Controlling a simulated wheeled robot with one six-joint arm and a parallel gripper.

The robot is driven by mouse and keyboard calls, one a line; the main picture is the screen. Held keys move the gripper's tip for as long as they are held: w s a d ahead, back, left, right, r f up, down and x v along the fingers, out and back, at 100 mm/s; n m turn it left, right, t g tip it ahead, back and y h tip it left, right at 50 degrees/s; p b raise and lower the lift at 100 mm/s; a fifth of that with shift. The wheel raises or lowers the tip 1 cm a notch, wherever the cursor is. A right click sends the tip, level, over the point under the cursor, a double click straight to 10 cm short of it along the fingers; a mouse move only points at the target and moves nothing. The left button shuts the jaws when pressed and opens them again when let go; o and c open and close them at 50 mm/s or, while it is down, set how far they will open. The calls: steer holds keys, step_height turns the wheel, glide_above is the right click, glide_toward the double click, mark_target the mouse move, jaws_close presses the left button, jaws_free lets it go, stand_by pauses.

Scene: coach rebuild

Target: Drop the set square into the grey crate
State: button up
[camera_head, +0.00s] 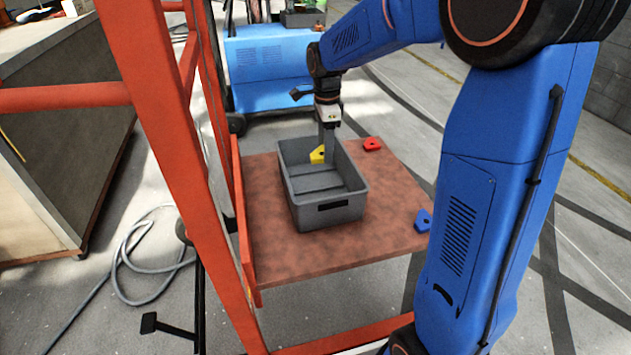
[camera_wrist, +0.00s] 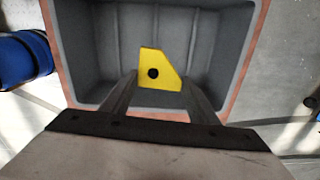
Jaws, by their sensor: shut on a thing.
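The set square is a yellow angled block with a dark round hole; it shows in the head view (camera_head: 317,155) and in the wrist view (camera_wrist: 160,64). My gripper (camera_head: 328,150) points down at the far end of the grey crate (camera_head: 328,217). In the wrist view my gripper (camera_wrist: 158,88) is shut on the set square, one finger at each side. The crate's open inside lies below and behind the set square there. I cannot tell how far above the crate floor the set square hangs. The crate looks otherwise empty.
The crate stands on a reddish-brown board (camera_head: 290,262). A red block (camera_head: 372,144) lies beyond its right side and a blue block (camera_head: 423,220) near the board's right edge. An orange frame (camera_head: 180,110) rises at the left. A blue cabinet (camera_head: 265,70) stands behind.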

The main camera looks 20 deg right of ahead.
steer(key=shift+f, duration=0.35)
steer(key=o, duration=1.2)
step_height(320, 180, up, 17)
steer(key=shift+r, duration=0.2)
steer(key=s+d+f+n+t, duration=0.1)
steer(key=s+f+n, duration=0.3)
steer(key=s, duration=0.7)
steer(key=s+d+f+n+t, duration=0.2)
steer(key=s+f+n, duration=0.2)
steer(key=s+n, duration=0.4)
steer(key=s+d+f+n+t, duration=0.1)
steer(key=s+f+n, duration=0.3)
steer(key=s, duration=1.1)
steer(key=shift+d+n+t, duration=0.4)
steer(key=shift+d+n, duration=0.45)
steer(key=shift+n, duration=0.55)
